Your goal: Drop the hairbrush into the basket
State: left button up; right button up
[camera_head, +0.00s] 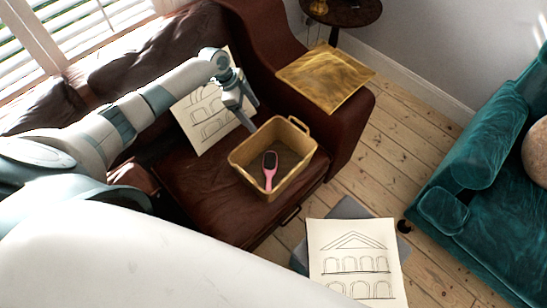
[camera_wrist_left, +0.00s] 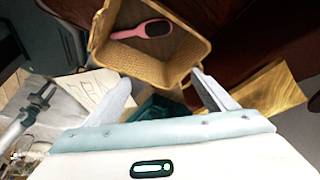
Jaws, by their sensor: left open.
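A pink hairbrush with a dark bristle pad (camera_head: 269,162) lies inside the tan basket (camera_head: 243,172), which stands on the brown leather sofa seat. The left wrist view also shows the hairbrush (camera_wrist_left: 142,30) in the basket (camera_wrist_left: 178,70). My left gripper (camera_head: 247,122) is above the sofa beside the basket's back left rim. It is open, and nothing shows between its two fingers (camera_wrist_left: 160,92). The hairbrush is apart from the fingers.
A gold board (camera_head: 325,77) lies across the sofa armrest. A drawing sheet (camera_head: 203,118) leans on the sofa behind my left gripper. Another drawing (camera_head: 355,262) lies at the lower right. A teal sofa (camera_head: 490,190) stands right. Bare floorboards (camera_head: 395,150) lie between the sofas.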

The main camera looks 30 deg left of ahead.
pick_arm(q)
jog(key=w+p+v, duration=0.1)
jog(key=p+v, duration=0.2)
jog(key=v, duration=0.3)
jog(key=shift+s, duration=0.5)
jog(key=shift+s, duration=0.15)
dwell(0.4)
